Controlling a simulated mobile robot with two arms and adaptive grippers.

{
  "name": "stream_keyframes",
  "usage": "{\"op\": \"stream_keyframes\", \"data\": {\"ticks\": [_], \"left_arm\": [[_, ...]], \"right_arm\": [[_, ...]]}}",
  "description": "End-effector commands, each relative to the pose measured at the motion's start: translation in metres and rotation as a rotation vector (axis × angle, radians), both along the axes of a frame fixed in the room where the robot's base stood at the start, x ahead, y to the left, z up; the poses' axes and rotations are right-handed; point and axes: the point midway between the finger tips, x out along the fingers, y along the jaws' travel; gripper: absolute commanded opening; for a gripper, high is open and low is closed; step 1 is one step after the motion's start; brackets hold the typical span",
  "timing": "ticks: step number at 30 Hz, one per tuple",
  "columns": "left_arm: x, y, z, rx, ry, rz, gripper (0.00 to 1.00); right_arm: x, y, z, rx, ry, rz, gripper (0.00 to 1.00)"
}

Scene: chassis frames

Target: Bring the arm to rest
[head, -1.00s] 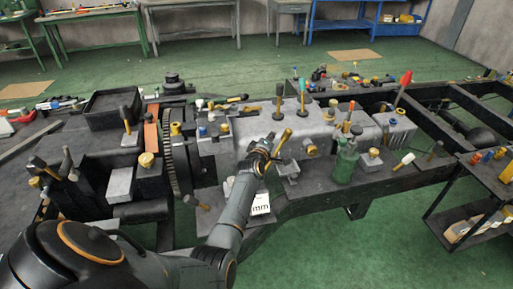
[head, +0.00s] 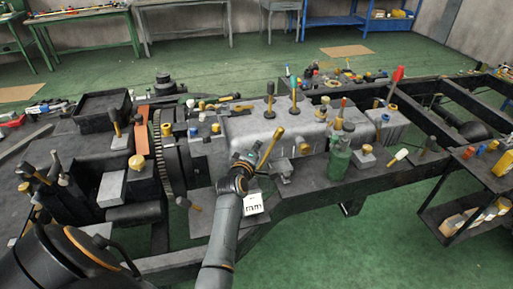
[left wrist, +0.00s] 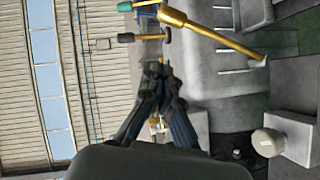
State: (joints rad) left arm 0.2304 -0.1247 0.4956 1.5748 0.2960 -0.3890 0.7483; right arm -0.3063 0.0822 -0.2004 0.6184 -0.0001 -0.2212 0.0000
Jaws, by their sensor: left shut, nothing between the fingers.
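My left arm (head: 224,235) reaches up from the bottom of the head view over the front of the workbench-like chassis. Its gripper (head: 250,163) is small and dark there, in front of the grey engine block (head: 275,125). A yellow-handled tool (head: 268,148) shows right beside it; I cannot tell from the head view whether they touch. In the left wrist view the dark fingers (left wrist: 158,75) are together with nothing between them. A yellow lever (left wrist: 210,32) lies beyond and to the right of the fingertips. My right gripper is in neither view.
A green bottle (head: 339,163) stands right of the gripper on the chassis (head: 300,197). Several upright tools crowd the engine block. A toothed flywheel (head: 163,155) is to the left. A dark cart (head: 450,215) stands at the right. Green floor (head: 350,250) is open in front.

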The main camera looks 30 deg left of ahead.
Motion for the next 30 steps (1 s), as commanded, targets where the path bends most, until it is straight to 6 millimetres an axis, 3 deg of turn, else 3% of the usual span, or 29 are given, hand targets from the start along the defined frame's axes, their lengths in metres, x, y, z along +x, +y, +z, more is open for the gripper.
{"op": "stream_keyframes", "data": {"ticks": [10,14,17,22,24,30], "left_arm": [[-0.001,-0.001,-0.001,0.009,0.008,-0.007,0.0],[-0.021,-0.019,-0.014,0.118,0.116,-0.095,0.0],[-0.06,-0.053,-0.035,0.305,0.301,-0.258,0.0],[-0.158,-0.119,-0.072,0.63,0.631,-0.606,0.0],[-0.193,-0.137,-0.08,0.711,0.72,-0.716,0.0],[-0.266,-0.167,-0.089,0.853,0.877,-0.94,0.0]], "right_arm": [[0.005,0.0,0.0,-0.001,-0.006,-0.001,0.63],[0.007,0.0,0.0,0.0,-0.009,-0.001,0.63],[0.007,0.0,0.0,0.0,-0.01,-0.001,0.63],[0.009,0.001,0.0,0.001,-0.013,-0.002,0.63],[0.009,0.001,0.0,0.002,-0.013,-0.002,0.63],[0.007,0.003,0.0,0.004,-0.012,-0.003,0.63]]}}
